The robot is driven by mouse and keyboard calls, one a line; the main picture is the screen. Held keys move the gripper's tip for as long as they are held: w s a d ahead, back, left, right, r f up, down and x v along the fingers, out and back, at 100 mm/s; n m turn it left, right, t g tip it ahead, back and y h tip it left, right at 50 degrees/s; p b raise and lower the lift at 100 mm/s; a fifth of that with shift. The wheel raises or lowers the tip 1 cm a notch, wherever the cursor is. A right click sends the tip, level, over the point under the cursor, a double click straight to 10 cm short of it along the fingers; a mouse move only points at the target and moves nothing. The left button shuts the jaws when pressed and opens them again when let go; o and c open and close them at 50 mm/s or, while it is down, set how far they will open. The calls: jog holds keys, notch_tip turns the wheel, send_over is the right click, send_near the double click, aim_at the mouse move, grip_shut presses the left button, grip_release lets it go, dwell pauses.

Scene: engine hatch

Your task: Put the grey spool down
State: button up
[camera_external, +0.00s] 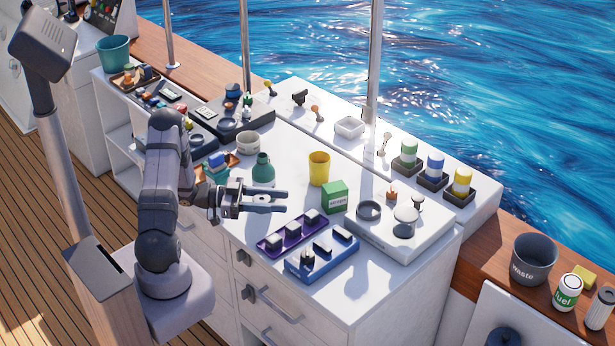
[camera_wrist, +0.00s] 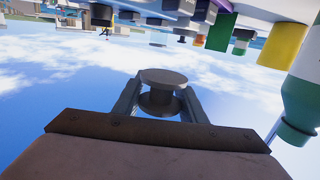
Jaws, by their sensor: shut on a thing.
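The grey spool (camera_wrist: 163,78) sits between the two fingers of my gripper (camera_wrist: 160,92) in the wrist view, with its round flange and narrower core showing. In the outside view, my gripper (camera_external: 283,201) reaches out level over the white counter (camera_external: 222,262), near the green bottle and behind the purple tray. It is shut on the spool, which is mostly hidden between the fingers there. The spool appears held above the counter, apart from other things.
A green bottle (camera_external: 263,172) stands close behind my gripper. A yellow cup (camera_external: 319,169) and green box (camera_external: 335,196) stand to its right. A purple tray (camera_external: 270,245) and blue holder (camera_external: 322,262) lie in front. A raised white panel (camera_external: 378,236) carries round parts.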

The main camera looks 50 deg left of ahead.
jog(key=shift+n+t+y, duration=0.6)
jog(key=shift+t+y, duration=0.1)
jog(key=p+x, duration=0.3)
jog(key=x, duration=0.3)
jog(key=shift+d+r, duration=0.1)
jog(key=shift+r, duration=0.05)
jog(key=w+r+n+t+y+b, duration=0.25)
jog(key=w+r+y, duration=0.2)
jog(key=w, duration=0.45)
jog(key=w+r+n+t+y+b, duration=0.25)
jog(key=w+n+y, duration=0.2)
jog(key=w, duration=0.55)
jog(key=w+d+r+n+g+y+b, duration=0.25)
jog(key=r+n+y+b, duration=0.25)
jog(key=r+y+b, duration=0.3)
jog(key=s+d+f+n+g+y+b, duration=0.65)
jog(key=s+d+f+y+b, duration=0.4)
jog(key=s+d, duration=0.7)
jog(key=shift+n+t+h, duration=0.35)
jog(key=shift+t+h, duration=0.05)
jog(key=shift+h, duration=0.55)
jog(key=shift+w+d+f, duration=0.1)
jog(key=shift+d+f, duration=0.05)
jog(key=shift+f, duration=1.9)
jog(key=shift+w+d+f, duration=0.1)
jog(key=shift+f, duration=2)
jog(key=shift+w+d+f, duration=0.15)
jog(key=shift+f, duration=1.9)
jog(key=shift+f, duration=0.3)
